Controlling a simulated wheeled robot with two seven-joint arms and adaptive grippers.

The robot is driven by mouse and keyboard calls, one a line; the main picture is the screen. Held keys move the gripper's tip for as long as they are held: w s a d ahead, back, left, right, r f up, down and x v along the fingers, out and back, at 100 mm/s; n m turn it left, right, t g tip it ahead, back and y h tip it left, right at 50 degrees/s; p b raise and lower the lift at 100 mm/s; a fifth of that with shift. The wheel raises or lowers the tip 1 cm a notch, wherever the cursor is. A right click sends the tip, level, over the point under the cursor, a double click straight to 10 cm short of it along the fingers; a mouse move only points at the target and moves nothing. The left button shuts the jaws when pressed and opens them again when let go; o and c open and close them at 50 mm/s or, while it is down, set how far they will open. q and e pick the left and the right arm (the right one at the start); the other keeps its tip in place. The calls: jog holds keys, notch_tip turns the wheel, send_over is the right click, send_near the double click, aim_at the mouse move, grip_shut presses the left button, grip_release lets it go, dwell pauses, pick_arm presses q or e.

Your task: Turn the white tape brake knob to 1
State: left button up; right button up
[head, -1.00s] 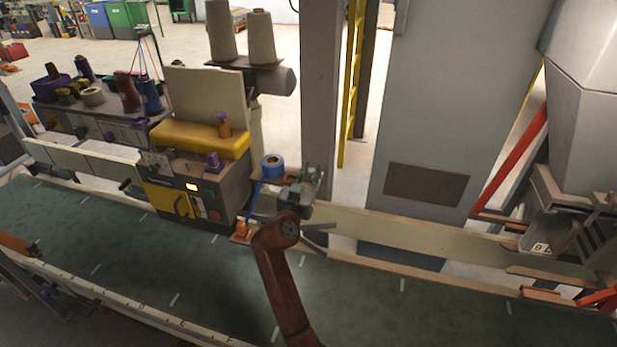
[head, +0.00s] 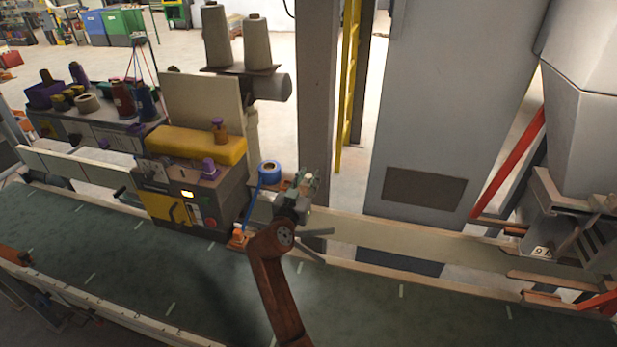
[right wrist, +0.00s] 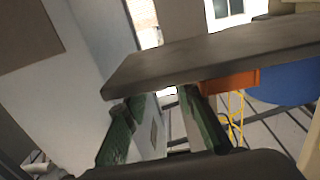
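The blue tape roll (head: 269,172) sits at the right end of the sewing unit, with a blue strip hanging below it. No white knob can be made out; my right gripper and arm cover part of the area beside the roll. My right gripper (head: 308,182) is just right of the roll, over the small shelf. In the right wrist view its two green-padded fingers (right wrist: 160,115) stand apart with nothing between them. A grey plate (right wrist: 210,60), an orange block (right wrist: 230,80) and a blue round part (right wrist: 285,84) are close ahead there. My left gripper is out of view.
The machine with a yellow cover (head: 195,144) and a lit display stands left of the roll. A small orange part (head: 238,238) sits at its foot. A grey post (head: 318,110) rises behind my gripper. The green belt (head: 370,310) in front is clear.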

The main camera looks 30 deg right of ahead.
jog(key=v, duration=0.7)
jog(key=shift+s+a, duration=0.15)
jog(key=shift+a, duration=0.05)
jog(key=shift+f, duration=0.1)
